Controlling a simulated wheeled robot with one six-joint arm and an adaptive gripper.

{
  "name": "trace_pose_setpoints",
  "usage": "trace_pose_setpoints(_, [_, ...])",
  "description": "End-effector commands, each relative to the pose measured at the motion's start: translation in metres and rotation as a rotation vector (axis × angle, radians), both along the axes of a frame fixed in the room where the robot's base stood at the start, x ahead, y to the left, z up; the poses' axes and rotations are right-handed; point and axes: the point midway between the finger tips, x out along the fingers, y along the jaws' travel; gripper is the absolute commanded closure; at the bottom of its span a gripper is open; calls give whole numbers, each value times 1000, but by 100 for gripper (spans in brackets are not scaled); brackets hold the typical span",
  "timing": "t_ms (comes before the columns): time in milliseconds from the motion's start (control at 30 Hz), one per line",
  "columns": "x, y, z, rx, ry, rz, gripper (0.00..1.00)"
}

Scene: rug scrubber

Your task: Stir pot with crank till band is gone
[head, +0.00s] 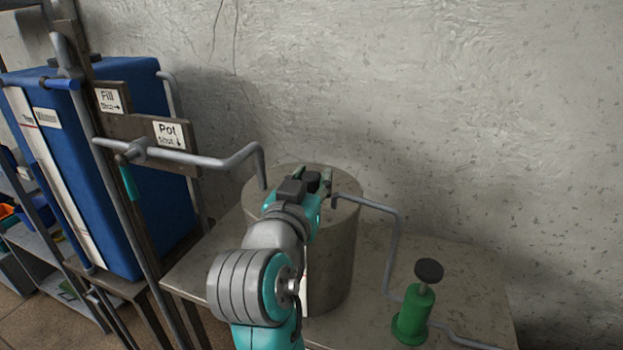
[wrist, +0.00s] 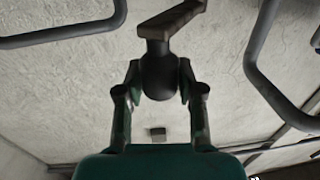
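The pot (head: 340,255) is a grey metal cylinder on the table, partly hidden behind my arm. My gripper (head: 318,183) is over the top of the pot in the head view. In the wrist view, a dark round crank knob (wrist: 160,78) sits between my fingertips, which appear closed against its two sides. The crank arm (wrist: 172,20) runs from the knob toward the upper right. A pale strip (head: 304,290) on the pot's front shows beside my arm; most of it is hidden. I cannot make out a band.
A pipe (head: 215,162) comes to the pot from the left, and another (head: 398,245) bends down on the right. A green pump with a black knob (head: 412,315) stands at right on the table (head: 470,290). A Pot sign (head: 170,133) and blue tank (head: 150,190) are left.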

Motion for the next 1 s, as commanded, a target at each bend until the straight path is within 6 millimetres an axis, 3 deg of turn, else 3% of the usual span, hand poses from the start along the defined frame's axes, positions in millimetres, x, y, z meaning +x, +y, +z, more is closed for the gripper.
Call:
trace_pose_setpoints(33, [0,0,0,0,0,0,83])
trace_pose_setpoints(100, [0,0,0,0,0,0,100])
trace_pose_setpoints(567, [-1,7,0,-1,1,-50,100])
trace_pose_setpoints(1000, [0,39,1,-4,1,-382,100])
